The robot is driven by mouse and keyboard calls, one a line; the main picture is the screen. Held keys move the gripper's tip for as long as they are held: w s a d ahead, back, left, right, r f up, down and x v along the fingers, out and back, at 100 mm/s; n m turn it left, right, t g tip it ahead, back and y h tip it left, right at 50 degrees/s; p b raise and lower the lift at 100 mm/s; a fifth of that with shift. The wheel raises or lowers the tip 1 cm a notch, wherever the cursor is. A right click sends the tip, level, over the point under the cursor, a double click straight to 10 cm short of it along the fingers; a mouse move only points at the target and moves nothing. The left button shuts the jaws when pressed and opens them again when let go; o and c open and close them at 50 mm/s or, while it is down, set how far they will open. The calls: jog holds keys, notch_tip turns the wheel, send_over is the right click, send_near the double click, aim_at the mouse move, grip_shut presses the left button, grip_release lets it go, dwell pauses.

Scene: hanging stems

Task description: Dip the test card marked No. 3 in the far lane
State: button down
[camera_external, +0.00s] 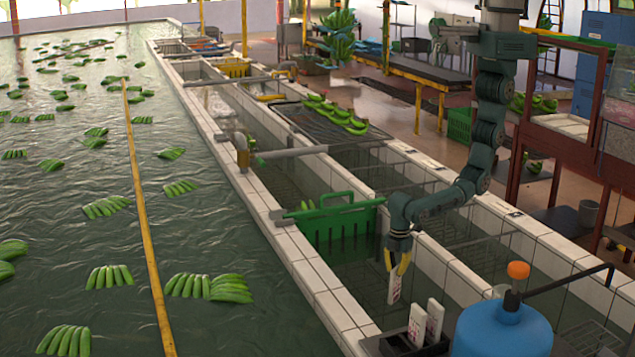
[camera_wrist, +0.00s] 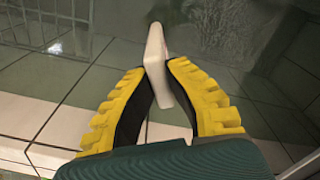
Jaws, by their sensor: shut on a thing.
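My gripper (camera_external: 399,262) points down with its yellow fingers shut on a white test card (camera_external: 394,288) with red marks; its number is too small to read. In the wrist view my gripper (camera_wrist: 158,95) pinches the card (camera_wrist: 157,60) edge-on, its free end pointing away. The card hangs over the water lane (camera_external: 365,275) beside the green crate. I cannot tell whether its lower end touches the water. Two more white cards with red marks, a left one (camera_external: 417,325) and a right one (camera_external: 434,319), stand in a black holder (camera_external: 400,346) at the front.
Tiled walls (camera_external: 460,270) divide the lanes. A blue jug with an orange cap (camera_external: 503,328) stands close at the front right. Banana clusters (camera_external: 228,289) float in the large pool at left.

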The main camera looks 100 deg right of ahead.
notch_tip(320, 180, up, 15)
jog(key=p, duration=1.2)
jog(key=shift+r, duration=0.15)
